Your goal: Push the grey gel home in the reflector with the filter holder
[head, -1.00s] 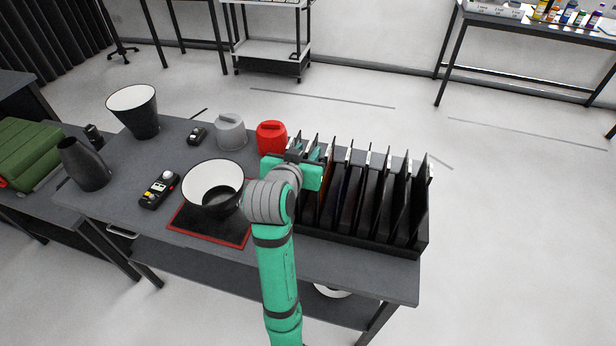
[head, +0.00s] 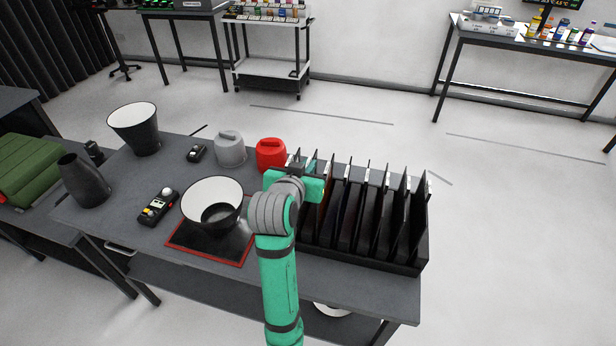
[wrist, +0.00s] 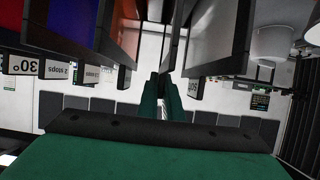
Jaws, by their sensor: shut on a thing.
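My gripper (wrist: 166,84) is at the left end of the black rack (head: 410,262), among the upright framed gels. In the wrist view its fingers are closed on the edge of a dark-framed gel (wrist: 174,48), which seems to be the grey one. Most of this gel is hidden by the gripper and its neighbours. A bowl-shaped reflector (head: 208,188), white inside and dark outside, stands on a dark red-edged mat (head: 190,239) left of the gripper. A taller black reflector (head: 138,136) stands at the back left. I cannot tell which has the filter holder.
Several other gels (head: 372,220) stand close together in the rack to the right. A red container (head: 270,153) and a grey one (head: 229,149) stand behind the gripper.

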